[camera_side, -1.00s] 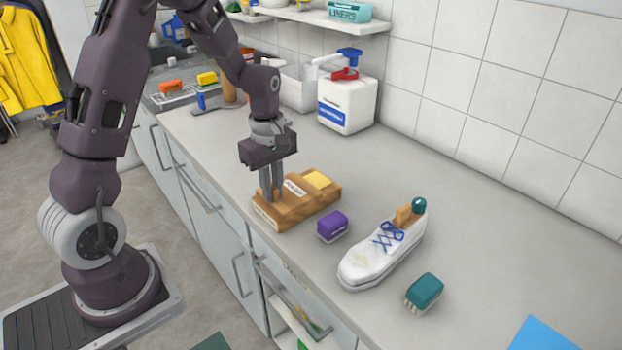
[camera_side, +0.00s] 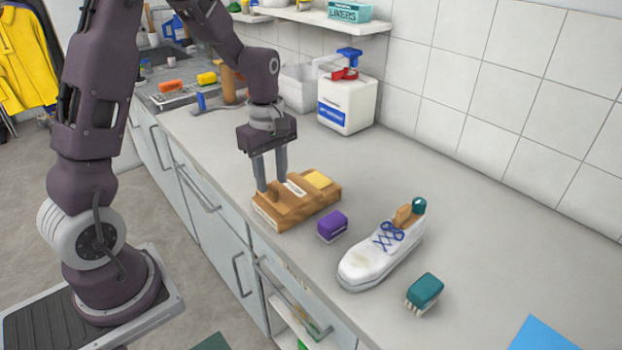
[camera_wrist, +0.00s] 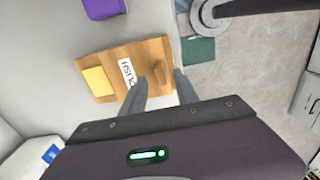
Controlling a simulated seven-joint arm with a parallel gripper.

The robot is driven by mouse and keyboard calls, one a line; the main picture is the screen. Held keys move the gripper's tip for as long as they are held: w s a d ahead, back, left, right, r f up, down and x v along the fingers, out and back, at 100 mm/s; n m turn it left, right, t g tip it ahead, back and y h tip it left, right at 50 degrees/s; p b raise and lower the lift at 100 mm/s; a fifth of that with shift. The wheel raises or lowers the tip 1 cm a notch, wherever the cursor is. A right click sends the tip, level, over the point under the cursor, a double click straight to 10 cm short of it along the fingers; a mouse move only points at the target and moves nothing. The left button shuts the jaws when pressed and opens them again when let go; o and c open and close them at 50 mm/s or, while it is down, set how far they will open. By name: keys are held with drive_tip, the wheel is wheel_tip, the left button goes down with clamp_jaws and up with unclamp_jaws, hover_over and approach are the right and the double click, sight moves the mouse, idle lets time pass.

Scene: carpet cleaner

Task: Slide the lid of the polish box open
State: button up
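The wooden polish box (camera_side: 299,210) lies on the counter, with a white label and a raised wooden handle (camera_side: 271,193) on its lid. The lid covers the near-left part, and a yellow block (camera_side: 318,179) shows in the uncovered far-right end. In the wrist view the lid's label (camera_wrist: 127,73) lies between the yellow block (camera_wrist: 98,83) and the handle (camera_wrist: 158,72). My gripper (camera_side: 272,186) is open, pointing down over the lid, its fingers apart on either side of the handle. Whether a finger touches the handle cannot be told.
A white shoe (camera_side: 381,256) and a teal brush (camera_side: 424,292) are farther right. A white pump bottle (camera_side: 347,103) stands behind. The counter's front edge (camera_side: 235,214) is close to the box.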

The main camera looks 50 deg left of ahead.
drive_tip(key=shift+r, duration=3)
drive_tip(key=shift+s+d+r, duration=0.1)
drive_tip(key=shift+d+r, duration=0.05)
drive_tip(key=shift+r, duration=0.05)
drive_tip(key=s+d+r+m+t, duration=0.2)
drive_tip(key=s+d+r+m, duration=0.2)
drive_tip(key=s+m, duration=0.5)
drive_tip(key=s+d+r+m+t, duration=0.3)
drive_tip(key=s+d+r+m, duration=0.2)
drive_tip(key=s+d+m, duration=0.3)
drive_tip(key=shift+s+r+m+t, duration=0.3)
drive_tip(key=shift+s+m, duration=0.2)
drive_tip(key=shift+s, duration=0.5)
